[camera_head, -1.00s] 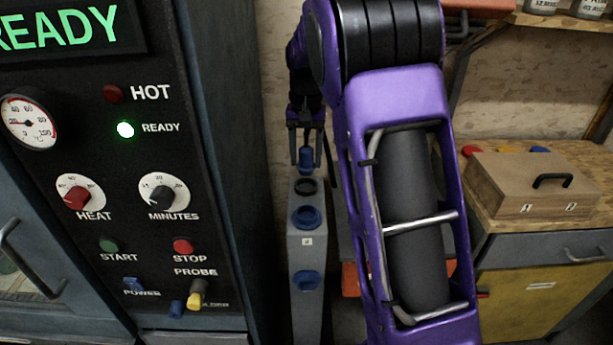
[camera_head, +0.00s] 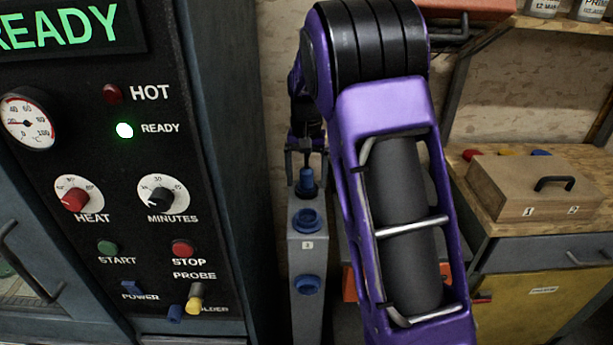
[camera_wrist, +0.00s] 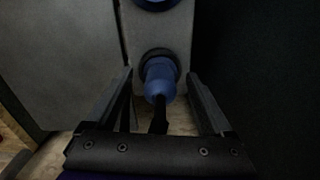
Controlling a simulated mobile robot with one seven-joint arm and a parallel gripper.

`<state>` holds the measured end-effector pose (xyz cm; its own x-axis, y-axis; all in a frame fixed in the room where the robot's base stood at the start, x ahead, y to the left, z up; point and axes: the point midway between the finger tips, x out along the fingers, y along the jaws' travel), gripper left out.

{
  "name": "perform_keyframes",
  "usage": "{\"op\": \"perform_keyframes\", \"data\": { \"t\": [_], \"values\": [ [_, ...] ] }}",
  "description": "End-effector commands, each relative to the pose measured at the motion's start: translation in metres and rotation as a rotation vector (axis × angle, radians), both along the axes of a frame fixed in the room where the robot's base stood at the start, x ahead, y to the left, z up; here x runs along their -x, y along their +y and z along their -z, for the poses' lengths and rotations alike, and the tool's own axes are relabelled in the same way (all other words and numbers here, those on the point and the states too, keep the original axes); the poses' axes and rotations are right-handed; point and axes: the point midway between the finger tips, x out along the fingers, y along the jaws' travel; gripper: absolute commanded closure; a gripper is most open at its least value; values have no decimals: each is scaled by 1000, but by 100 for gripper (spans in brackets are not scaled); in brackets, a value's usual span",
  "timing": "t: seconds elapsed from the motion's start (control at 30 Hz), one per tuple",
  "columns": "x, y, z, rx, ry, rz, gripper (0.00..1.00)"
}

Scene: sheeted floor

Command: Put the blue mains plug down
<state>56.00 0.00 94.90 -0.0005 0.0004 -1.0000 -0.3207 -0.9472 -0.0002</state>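The blue mains plug (camera_head: 307,181) stands upright at the black-ringed top opening of a grey post (camera_head: 309,262). In the wrist view the plug (camera_wrist: 160,80) sits inside the dark ring (camera_wrist: 159,55), its black cable end toward me. My gripper (camera_head: 306,166) is around the plug from above. In the wrist view the two fingers of my gripper (camera_wrist: 161,78) stand to either side of the plug, with a visible gap on both sides. How deep the plug sits is hidden.
The post carries blue ring sockets (camera_head: 307,220) below the plug. A dark oven panel (camera_head: 150,160) stands close on the left. My purple arm fills the middle. A workbench with a wooden box (camera_head: 530,186) is at the right.

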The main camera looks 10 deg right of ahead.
Motion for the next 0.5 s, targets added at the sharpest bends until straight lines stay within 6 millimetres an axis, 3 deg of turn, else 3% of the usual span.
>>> {"op": "perform_keyframes", "data": {
  "t": [0.27, 0.5],
  "values": [
    [0, 0, -6, -1, -1, 0, 14],
    [-1, 0, -50, 0, -4, 0, 14]
  ]
}}
